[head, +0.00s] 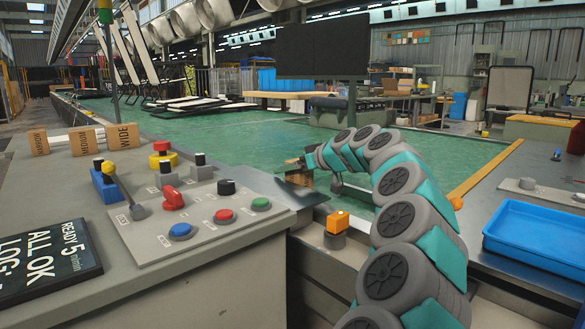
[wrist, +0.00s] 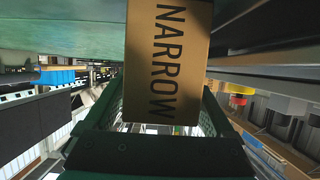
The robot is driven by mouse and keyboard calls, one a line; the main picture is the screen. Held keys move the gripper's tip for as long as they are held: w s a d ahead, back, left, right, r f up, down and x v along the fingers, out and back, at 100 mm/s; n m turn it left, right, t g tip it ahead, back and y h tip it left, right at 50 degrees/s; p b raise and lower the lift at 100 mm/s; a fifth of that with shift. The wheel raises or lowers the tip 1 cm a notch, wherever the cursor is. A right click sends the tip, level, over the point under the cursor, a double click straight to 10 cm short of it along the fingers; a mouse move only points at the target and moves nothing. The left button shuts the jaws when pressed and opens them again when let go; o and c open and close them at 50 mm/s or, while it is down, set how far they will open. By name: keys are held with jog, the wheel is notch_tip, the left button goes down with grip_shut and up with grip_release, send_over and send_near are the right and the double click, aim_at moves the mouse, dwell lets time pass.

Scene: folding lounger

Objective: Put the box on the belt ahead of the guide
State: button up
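A brown cardboard box marked NARROW (wrist: 168,65) fills the middle of the wrist view between my gripper's two green fingers (wrist: 167,112), which appear to press its sides. In the head view my gripper (head: 301,163) is at the end of the curved grey and teal arm, over the near edge of the green belt (head: 230,140). The box (head: 298,178) shows small and brown there, partly hidden by the gripper. Whether its underside touches the belt cannot be told. A yellow rail (head: 484,171) runs diagonally along the belt's right side; I cannot tell whether it is the guide.
The control desk (head: 215,213) with buttons and a lever stands left. Cardboard pieces marked NARROW and WIDE (head: 123,136) lie at its back. An orange-topped post (head: 337,222) stands by the belt's near edge. A blue tray (head: 535,240) sits right. The belt's middle is clear.

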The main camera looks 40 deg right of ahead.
jog(key=shift+o, duration=0.4)
jog(key=shift+s+r, duration=0.1)
jog(key=shift+r, duration=0.05)
jog(key=v, duration=1.1)
jog(key=shift+s, duration=0.4)
jog(key=shift+r, duration=0.2)
